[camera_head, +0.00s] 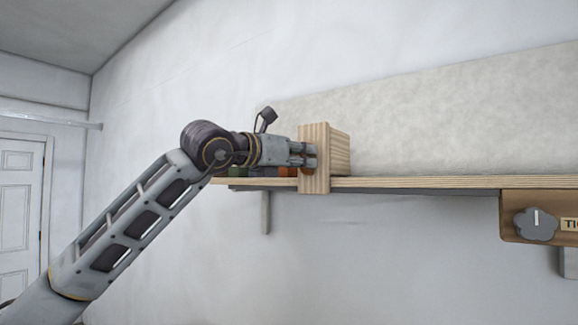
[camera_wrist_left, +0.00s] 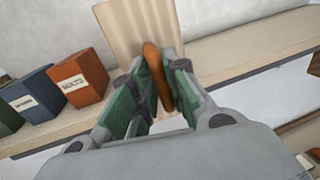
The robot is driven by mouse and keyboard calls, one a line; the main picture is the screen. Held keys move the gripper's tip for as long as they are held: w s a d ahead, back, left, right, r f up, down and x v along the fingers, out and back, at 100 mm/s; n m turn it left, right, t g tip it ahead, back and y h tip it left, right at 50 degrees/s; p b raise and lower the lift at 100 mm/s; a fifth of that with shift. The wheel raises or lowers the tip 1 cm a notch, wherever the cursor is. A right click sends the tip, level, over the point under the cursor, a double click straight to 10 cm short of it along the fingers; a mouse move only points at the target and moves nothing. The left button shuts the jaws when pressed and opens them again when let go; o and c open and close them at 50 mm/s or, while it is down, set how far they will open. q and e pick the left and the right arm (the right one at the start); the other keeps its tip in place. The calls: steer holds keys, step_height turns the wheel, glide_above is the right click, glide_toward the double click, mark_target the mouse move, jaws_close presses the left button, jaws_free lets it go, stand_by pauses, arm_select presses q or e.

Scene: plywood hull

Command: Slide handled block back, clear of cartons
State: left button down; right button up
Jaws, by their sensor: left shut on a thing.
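The handled block (camera_head: 340,153) is pale striped wood and stands on a wooden shelf (camera_head: 430,182), its front plate hanging over the front edge. My left gripper (camera_head: 312,155) is at the block's front, and its fingers are shut on the orange-brown handle. In the left wrist view the handle (camera_wrist_left: 157,72) sits between the green finger pads, with the block's plate (camera_wrist_left: 135,28) behind it. The cartons are left of the block: an orange one labelled BOLTS (camera_wrist_left: 77,82), a blue one (camera_wrist_left: 32,95) and a green one (camera_wrist_left: 8,118). In the head view my gripper partly hides them. My right gripper is not in view.
The shelf right of the block is bare. A brown panel with a grey knob (camera_head: 536,224) hangs below the shelf at the right. A pale wall board rises behind the shelf. A white door (camera_head: 20,205) is at far left.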

arm_select(q)
steer(key=s+d+b, duration=0.5)
steer(key=s+d, duration=0.3)
steer(key=d, duration=0.3)
steer(key=shift+s, duration=0.15)
steer(key=shift+r, duration=0.1)
steer(key=c, duration=1.5)
jaws_free()
steer(key=shift+d, duration=0.1)
steer(key=shift+a, duration=0.2)
steer(key=shift+v, duration=5.9)
steer(key=shift+d, duration=0.15)
